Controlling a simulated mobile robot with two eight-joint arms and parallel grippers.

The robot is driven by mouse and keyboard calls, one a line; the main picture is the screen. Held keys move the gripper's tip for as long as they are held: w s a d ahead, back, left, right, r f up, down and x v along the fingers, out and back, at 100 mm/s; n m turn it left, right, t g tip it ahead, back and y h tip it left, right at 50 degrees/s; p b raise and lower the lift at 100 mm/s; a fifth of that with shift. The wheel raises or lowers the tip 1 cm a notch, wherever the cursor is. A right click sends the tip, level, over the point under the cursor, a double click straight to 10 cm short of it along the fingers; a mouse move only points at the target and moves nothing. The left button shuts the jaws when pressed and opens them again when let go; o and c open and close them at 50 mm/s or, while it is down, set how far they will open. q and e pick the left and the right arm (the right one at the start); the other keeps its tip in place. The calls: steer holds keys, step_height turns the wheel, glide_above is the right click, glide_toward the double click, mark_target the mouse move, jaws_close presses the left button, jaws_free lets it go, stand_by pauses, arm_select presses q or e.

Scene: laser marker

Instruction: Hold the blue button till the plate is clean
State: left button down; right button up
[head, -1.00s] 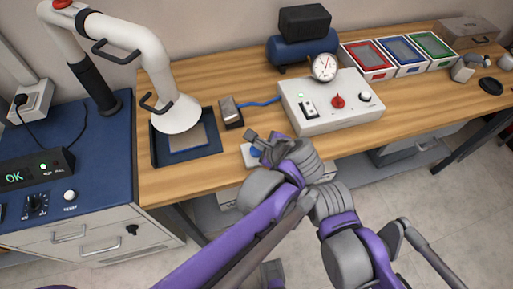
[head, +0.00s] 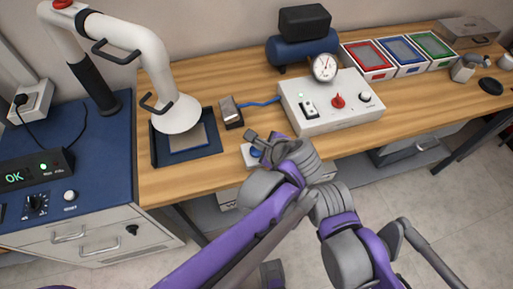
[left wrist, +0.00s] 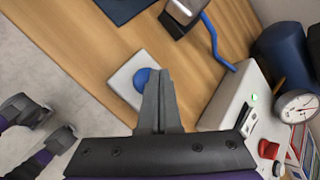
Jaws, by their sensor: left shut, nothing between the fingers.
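The blue button (head: 257,153) sits on a pale square base near the front edge of the wooden bench. It also shows in the left wrist view (left wrist: 141,79), partly hidden by my fingers. My left gripper (head: 253,139) is shut and empty, with its fingertips (left wrist: 158,73) over the right edge of the button in the wrist view. I cannot tell whether they press on it. The grey-brown plate (head: 190,136) lies in a dark tray under a white cone-shaped hood (head: 178,114), which hides part of it.
A white control box (head: 330,106) with a gauge (head: 325,67) and red knob stands to the right. A small metal block (head: 231,112) with a blue hose is behind the button. A display (head: 35,168) at left reads OK.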

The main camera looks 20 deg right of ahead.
mark_target(259, 152)
stand_by(0.4)
arm_select(q)
steer(key=shift+f+b, duration=0.3)
steer(key=shift+f, duration=0.15)
steer(key=shift+f+b, duration=0.35)
steer(key=shift+f, duration=0.15)
stand_by(0.6)
steer(key=shift+r, duration=0.1)
stand_by(1.6)
steer(key=shift+r+p, duration=0.7)
steer(key=shift+r, duration=0.15)
steer(key=shift+r+p, duration=1.85)
steer(key=shift+r, duration=0.7)
